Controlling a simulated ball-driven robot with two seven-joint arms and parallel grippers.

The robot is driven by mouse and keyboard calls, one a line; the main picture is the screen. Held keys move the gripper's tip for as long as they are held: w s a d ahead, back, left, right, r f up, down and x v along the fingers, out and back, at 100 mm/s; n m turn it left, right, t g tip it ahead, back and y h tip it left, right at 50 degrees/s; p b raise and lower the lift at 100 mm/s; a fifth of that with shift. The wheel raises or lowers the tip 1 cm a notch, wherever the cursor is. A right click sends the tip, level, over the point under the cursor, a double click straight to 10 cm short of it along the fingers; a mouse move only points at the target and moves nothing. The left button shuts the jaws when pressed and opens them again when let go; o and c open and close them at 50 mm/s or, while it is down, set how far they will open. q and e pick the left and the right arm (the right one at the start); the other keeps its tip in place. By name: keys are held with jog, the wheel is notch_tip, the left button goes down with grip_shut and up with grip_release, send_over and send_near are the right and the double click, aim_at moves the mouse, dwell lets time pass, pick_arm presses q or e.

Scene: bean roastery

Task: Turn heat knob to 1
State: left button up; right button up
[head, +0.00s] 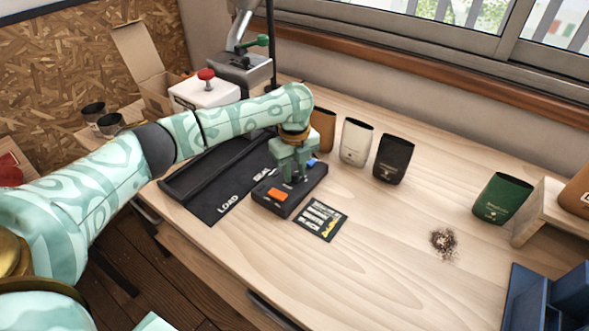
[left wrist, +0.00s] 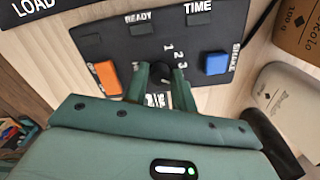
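The dark control box (head: 270,203) lies on the table in the head view, with an orange switch near its front edge. In the left wrist view its heat knob (left wrist: 160,73) is a small dark knob beside the printed numbers 1, 2 and 3. Where its pointer stands cannot be made out. My left gripper (head: 294,179) reaches down over the box. Its two green fingers stand on either side of the knob in the left wrist view (left wrist: 160,80). The knob nearly fills the gap; whether they press on it is unclear. My right gripper is not in view.
An orange switch (left wrist: 104,77) and a blue button (left wrist: 216,63) flank the knob. A printed card (head: 320,220) lies right of the box. Bags, among them a white one (head: 356,142) and a black one (head: 393,160), stand behind it. The table's middle right is mostly clear.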

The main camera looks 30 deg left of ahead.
pick_arm(q)
jog(key=shift+r+p, duration=0.15)
jog(key=shift+p, duration=0.35)
jog(key=n+p, duration=0.7)
jog(key=p, duration=0.2)
jog(key=shift+r+p, duration=0.1)
jog(key=shift+p, duration=0.25)
jog(key=shift+n+p, duration=0.6)
jog(key=shift+n, duration=0.4)
jog(key=n+p, duration=0.1)
jog(key=n, duration=0.1)
jog(key=shift+d+n, duration=0.1)
jog(key=shift+n, duration=0.3)
jog(key=n+p, duration=0.1)
jog(key=n, duration=0.2)
jog(key=shift+f, duration=0.2)
jog(key=shift+n+p, duration=0.3)
jog(key=shift+n, duration=1.1)
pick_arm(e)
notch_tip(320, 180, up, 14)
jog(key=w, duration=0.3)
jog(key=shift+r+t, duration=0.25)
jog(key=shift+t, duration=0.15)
